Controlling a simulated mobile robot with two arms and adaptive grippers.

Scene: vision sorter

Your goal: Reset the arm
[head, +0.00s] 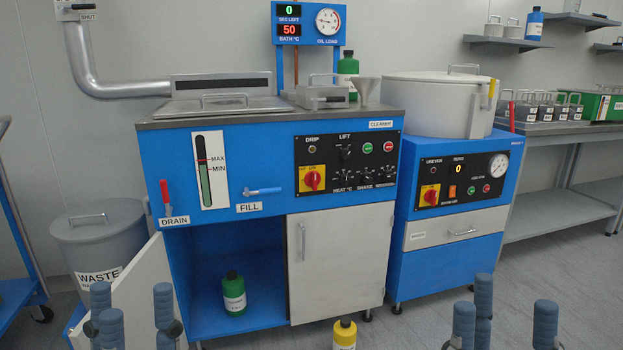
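My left gripper (135,312) shows at the bottom left, in front of the opened cabinet door. Its blue-grey fingers point up and stand apart, with nothing seen between them. My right gripper (507,315) shows at the bottom right, over the floor. Its fingers also point up, apart and empty. Both grippers are low in the head view, and their lower parts are cut off by the frame edge.
The blue cleaner (262,143) stands ahead, its left door (128,300) open with a green bottle (233,293) inside. A yellow bottle (344,334) is at the bottom middle. A blue machine (448,263) stands right, a waste bin (105,245) left.

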